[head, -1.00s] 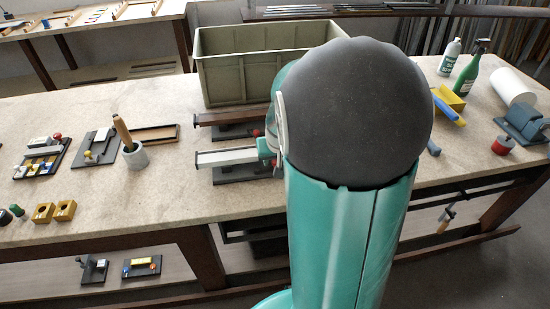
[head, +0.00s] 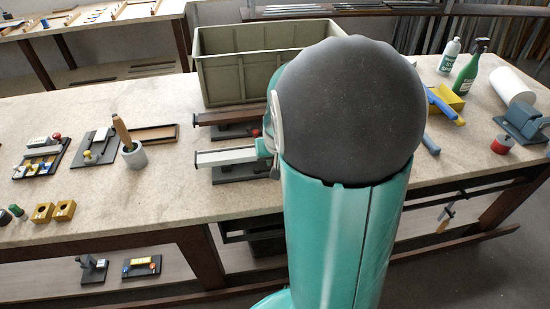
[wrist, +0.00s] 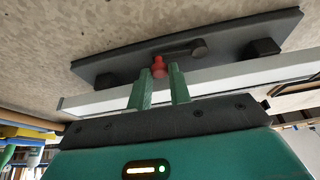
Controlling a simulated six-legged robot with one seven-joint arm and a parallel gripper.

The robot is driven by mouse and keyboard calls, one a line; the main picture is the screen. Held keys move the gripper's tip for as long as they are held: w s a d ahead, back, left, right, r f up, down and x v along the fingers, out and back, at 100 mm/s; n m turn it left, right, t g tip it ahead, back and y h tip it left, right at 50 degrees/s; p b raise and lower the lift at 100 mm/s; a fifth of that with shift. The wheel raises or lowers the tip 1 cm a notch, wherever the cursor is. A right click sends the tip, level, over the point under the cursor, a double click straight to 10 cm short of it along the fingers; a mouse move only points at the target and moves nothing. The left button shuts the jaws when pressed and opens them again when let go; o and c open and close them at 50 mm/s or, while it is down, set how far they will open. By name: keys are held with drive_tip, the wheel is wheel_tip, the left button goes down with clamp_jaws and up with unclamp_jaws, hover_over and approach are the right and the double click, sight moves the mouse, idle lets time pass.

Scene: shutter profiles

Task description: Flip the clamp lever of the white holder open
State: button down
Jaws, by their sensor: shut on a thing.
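The white holder is a dark base plate (head: 240,172) carrying a long white profile (head: 225,156), at mid-bench in the head view. In the wrist view its plate (wrist: 110,76) runs across the top, with the pale profile (wrist: 90,103) alongside. The clamp lever (wrist: 182,49) is a dark arm ending in a red knob (wrist: 158,67). My gripper (wrist: 160,76) has its two green fingers on either side of the knob, shut on it. In the head view my arm hides the fingers and this knob.
A brown profile (head: 222,117) on a similar holder lies just behind. A grey-green crate (head: 235,75) stands behind that. A pestle in a grey mortar (head: 134,157) stands to the left. Bare bench top (head: 150,205) lies in front left.

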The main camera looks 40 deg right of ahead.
drive_tip(key=m, duration=0.1)
drive_tip(key=s+a+m+h, duration=0.1)
drive_tip(key=m, duration=0.1)
drive_tip(key=shift+a+g, duration=0.2)
drive_tip(key=shift+g, duration=0.2)
drive_tip(key=m, duration=0.1)
drive_tip(key=a+m+g+h, duration=0.1)
drive_tip(key=m, duration=0.1)
drive_tip(key=shift+s+a+m, duration=0.15)
drive_tip(key=shift+s+m, duration=0.15)
drive_tip(key=shift+s, duration=0.1)
drive_tip(key=m, duration=0.1)
drive_tip(key=a+m+g, duration=0.1)
drive_tip(key=m, duration=0.1)
drive_tip(key=shift+s+a, duration=0.1)
drive_tip(key=shift+a, duration=0.2)
drive_tip(key=shift+a+m+g+h, duration=0.15)
drive_tip(key=shift+a+m+g, duration=0.25)
drive_tip(key=shift+m, duration=0.55)
drive_tip(key=shift+a+m+g+h, duration=0.15)
drive_tip(key=shift+a+m+g, duration=0.25)
drive_tip(key=shift+m, duration=0.55)
drive_tip(key=c, duration=1.3)
unclamp_jaws()
